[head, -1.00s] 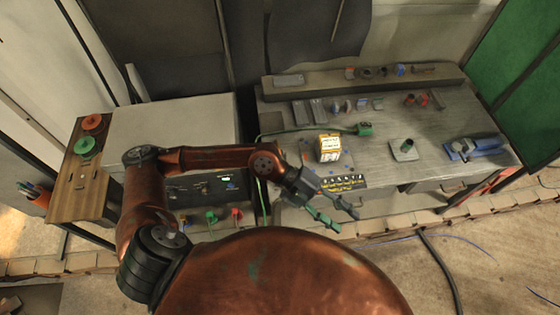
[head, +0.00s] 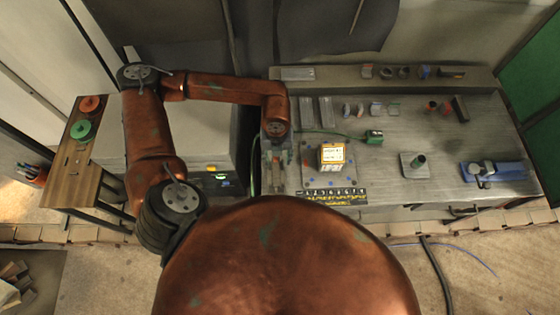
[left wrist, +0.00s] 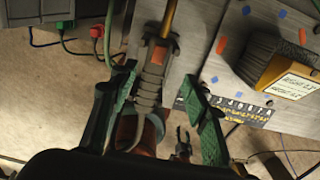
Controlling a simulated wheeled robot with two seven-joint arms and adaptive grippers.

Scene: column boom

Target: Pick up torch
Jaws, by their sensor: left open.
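The torch (left wrist: 155,62), grey with an orange button and a brass neck, shows in the left wrist view. It lies between the two green fingers of my left gripper (left wrist: 158,80), which are spread apart with a gap on each side. Its cable runs down the picture, toward my wrist. In the head view my left gripper (head: 274,165) points down at the left edge of the grey workbench, and the torch is hard to make out there. A small dark two-pronged shape low in the left wrist view looks like my right gripper (left wrist: 183,142); its jaw state is unclear.
A machine with a green display (head: 221,176) stands left. A wooden side table (head: 70,180) holds red and green discs.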

